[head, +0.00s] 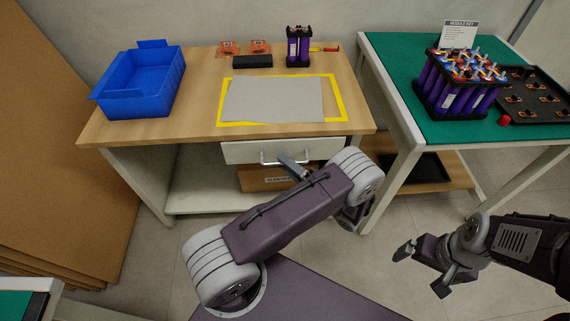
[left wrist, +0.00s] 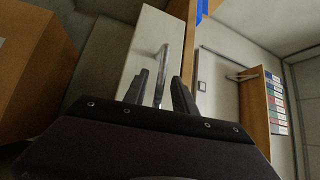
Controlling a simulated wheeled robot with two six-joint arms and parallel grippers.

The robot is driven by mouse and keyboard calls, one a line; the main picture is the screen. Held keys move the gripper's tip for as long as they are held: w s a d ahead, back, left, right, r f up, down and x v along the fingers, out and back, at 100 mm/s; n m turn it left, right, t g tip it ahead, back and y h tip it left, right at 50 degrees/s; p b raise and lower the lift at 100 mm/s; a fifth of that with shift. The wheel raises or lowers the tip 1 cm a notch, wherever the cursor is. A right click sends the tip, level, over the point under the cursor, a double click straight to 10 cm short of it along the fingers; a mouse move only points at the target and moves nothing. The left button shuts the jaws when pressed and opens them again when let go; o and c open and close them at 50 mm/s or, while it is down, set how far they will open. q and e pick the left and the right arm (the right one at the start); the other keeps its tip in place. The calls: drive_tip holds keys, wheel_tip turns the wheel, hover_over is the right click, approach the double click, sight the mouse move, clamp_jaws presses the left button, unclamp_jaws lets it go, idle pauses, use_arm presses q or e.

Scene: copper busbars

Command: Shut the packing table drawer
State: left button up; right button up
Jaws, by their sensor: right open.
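The packing table (head: 195,95) has a wooden top and a white drawer (head: 238,153) under its front edge. The drawer has a metal bar handle (head: 268,160); how far the drawer stands out is hard to tell. My left gripper (head: 287,160) is at the handle, partly hidden by my own arm. In the left wrist view its two fingers are apart, with the handle (left wrist: 162,62) showing between them; contact is not clear. The drawer front (left wrist: 137,55) is behind them. My right gripper (head: 423,268) is open and empty over the floor at the lower right.
On the packing table are a blue bin (head: 140,85), a grey mat (head: 275,100) with yellow border and a small purple module (head: 298,47). A cardboard box (head: 255,178) sits below the drawer. A green-topped table (head: 405,85) stands at right. Cardboard sheets (head: 60,150) lean at left.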

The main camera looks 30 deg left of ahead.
use_arm(q)
clamp_jaws()
idle(1.4)
